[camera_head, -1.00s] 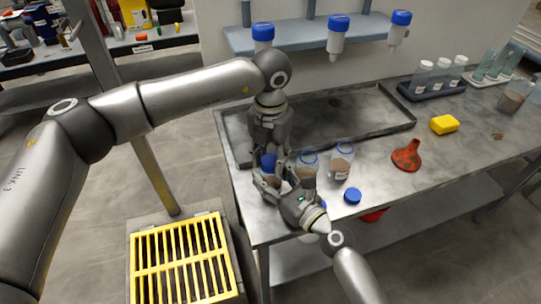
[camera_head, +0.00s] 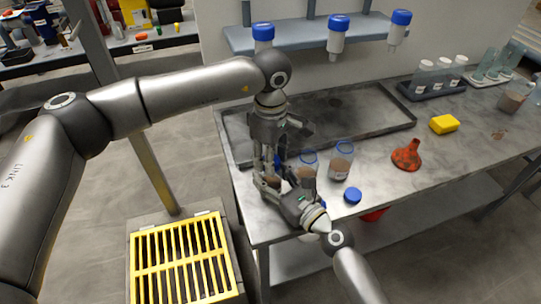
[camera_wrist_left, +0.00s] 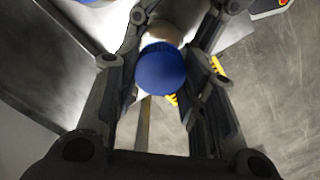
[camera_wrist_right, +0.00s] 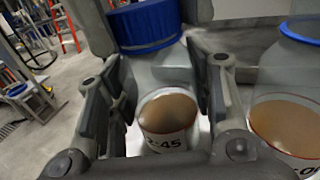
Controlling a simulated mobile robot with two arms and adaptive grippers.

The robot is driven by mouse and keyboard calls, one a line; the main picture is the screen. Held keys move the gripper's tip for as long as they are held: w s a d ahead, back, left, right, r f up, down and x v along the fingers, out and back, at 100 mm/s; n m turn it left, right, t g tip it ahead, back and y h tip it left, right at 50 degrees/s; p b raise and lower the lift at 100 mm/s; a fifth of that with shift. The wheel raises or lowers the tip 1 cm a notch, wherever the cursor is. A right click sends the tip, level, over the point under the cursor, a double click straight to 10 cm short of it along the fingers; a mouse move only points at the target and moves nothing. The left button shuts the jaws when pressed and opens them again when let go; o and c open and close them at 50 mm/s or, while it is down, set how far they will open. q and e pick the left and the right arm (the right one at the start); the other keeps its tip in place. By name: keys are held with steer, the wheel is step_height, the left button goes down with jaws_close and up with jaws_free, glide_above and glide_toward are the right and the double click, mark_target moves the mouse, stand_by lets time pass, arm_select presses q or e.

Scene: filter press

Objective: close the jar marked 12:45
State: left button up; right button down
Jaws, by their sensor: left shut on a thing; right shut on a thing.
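The jar marked 12:45 (camera_wrist_right: 165,112) stands upright between the fingers of my right gripper (camera_wrist_right: 165,95), which is shut on it. It is clear, with brown material low inside and a partly hidden label ending in 2:45. A blue lid (camera_wrist_right: 143,25) sits over its mouth; whether it is fully tightened I cannot tell. My left gripper (camera_wrist_left: 160,75) comes from above and is shut on this lid, which also shows in the left wrist view (camera_wrist_left: 160,68). In the head view the left gripper (camera_head: 269,165) and right gripper (camera_head: 276,187) hide most of the jar.
Two other jars with brown contents, one nearer (camera_head: 308,167) and one farther right (camera_head: 342,160), stand close by. A loose blue lid (camera_head: 352,195) lies in front. A red funnel (camera_head: 406,155) and yellow sponge (camera_head: 444,124) lie further right. A dark tray (camera_head: 350,110) is behind.

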arm_select(q)
steer(key=o, duration=1.2)
step_height(320, 180, up, 12)
arm_select(e)
steer(key=c, duration=0.6)
jaws_free()
steer(key=v, duration=1.2)
